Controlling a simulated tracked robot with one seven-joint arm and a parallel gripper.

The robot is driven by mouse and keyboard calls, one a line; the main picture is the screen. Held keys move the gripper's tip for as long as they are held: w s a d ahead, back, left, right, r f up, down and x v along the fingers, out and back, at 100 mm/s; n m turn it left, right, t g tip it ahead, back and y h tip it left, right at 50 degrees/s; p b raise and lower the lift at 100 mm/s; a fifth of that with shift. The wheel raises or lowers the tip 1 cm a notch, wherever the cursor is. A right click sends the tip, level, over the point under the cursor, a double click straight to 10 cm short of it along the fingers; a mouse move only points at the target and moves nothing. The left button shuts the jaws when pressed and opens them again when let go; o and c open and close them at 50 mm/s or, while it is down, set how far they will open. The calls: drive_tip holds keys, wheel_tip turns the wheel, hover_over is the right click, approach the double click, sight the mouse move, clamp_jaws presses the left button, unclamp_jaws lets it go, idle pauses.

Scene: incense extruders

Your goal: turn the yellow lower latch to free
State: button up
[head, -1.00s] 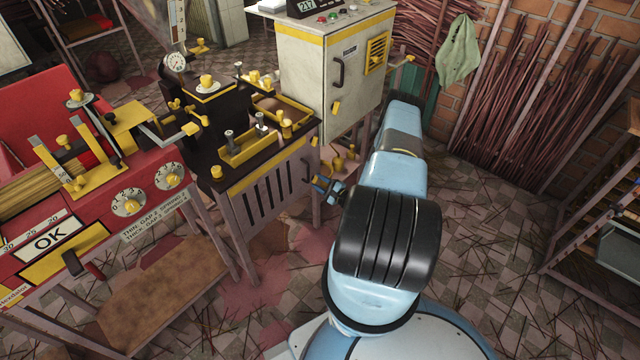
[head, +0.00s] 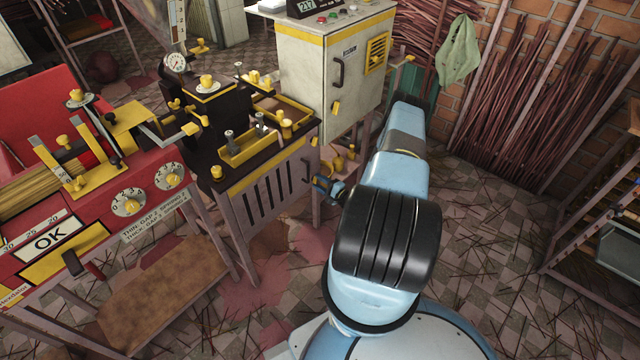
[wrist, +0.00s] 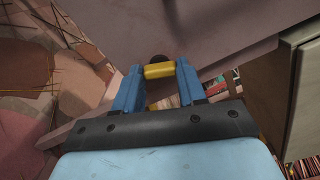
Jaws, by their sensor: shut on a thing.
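The yellow lower latch (wrist: 158,71) is a short yellow bar. In the wrist view it lies crosswise between the two blue fingers of my gripper (wrist: 157,88), with a dark round piece just behind it. The fingers are shut on it. In the head view my gripper (head: 324,186) is at the right front corner of the low dark-topped cabinet, below and right of its door handle. The latch is too small there to make out clearly, and my arm hides part of this area.
The low cabinet (head: 240,188) has a slatted door with a dark handle (head: 306,170). A tall pale cabinet (head: 312,75) stands behind it. A red machine (head: 130,190) is at left. The floor right of my arm is open, with scattered sticks (head: 500,240).

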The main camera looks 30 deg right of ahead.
drive_tip(key=shift+s+a+f, duration=0.1)
drive_tip(key=shift+a+f, duration=0.05)
drive_tip(key=shift+a, duration=0.05)
drive_tip(key=o, duration=1.1)
drive_tip(key=shift+d, duration=0.1)
drive_tip(key=shift+c, duration=0.2)
drive_tip(key=shift+d, duration=0.1)
drive_tip(key=v, duration=1.3)
drive_tip(key=shift+s, duration=0.35)
